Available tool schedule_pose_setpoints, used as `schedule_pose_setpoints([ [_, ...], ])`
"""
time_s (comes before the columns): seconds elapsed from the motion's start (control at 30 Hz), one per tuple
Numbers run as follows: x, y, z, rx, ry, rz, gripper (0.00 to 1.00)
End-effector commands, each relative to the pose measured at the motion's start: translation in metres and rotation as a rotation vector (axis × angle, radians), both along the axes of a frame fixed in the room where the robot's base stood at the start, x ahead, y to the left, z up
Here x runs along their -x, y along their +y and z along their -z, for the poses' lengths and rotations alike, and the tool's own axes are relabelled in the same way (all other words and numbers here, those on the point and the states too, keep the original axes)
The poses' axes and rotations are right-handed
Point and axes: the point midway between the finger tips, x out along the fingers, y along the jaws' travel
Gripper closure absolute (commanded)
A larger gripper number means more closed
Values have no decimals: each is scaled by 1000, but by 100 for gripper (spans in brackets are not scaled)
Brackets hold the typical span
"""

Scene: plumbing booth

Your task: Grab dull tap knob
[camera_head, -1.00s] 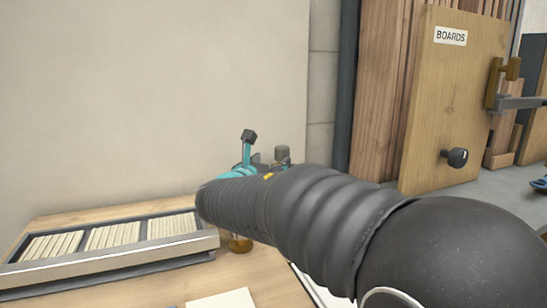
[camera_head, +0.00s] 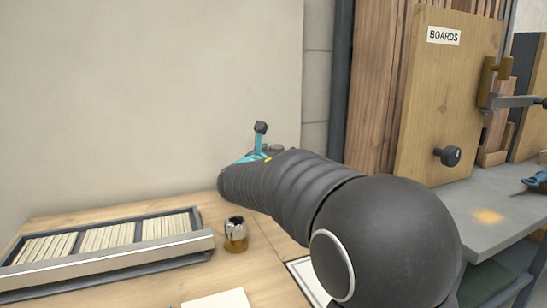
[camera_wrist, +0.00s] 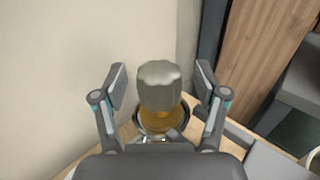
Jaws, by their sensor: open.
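The dull grey tap knob (camera_wrist: 158,84) has a fluted edge and stands above an amber base (camera_wrist: 160,119) in the wrist view. My gripper (camera_wrist: 161,82) is open, with one finger on each side of the knob and a visible gap on both sides. In the head view, my teal-marked gripper (camera_head: 260,146) is mostly hidden behind my dark arm. A small grey part beside it may be the knob, but I cannot tell for sure.
A shiny metallic piece on an amber base (camera_head: 235,234) stands on the wooden table. A slotted tray (camera_head: 110,248) lies to its left, and a white sheet (camera_head: 218,301) in front. A wall is behind. A BOARDS panel (camera_head: 430,110) and grey shelf (camera_head: 480,215) are right.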

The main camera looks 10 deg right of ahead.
Motion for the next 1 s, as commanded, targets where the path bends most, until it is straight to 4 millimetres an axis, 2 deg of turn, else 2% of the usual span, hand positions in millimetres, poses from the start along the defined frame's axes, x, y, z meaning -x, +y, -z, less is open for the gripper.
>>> schedule_pose_setpoints([
  [0.07, 0, 0, 0, 0, 0, 0, 30],
  [0.33, 0, 1, 0, 0, 0, -1, 96],
  [0.73, 1, 1, -7, 1, -2, -1, 97],
  [0.87, 1, 1, -20, 0, -2, -1, 97],
  [1.0, 1, 1, -45, -2, -5, -1, 97],
])
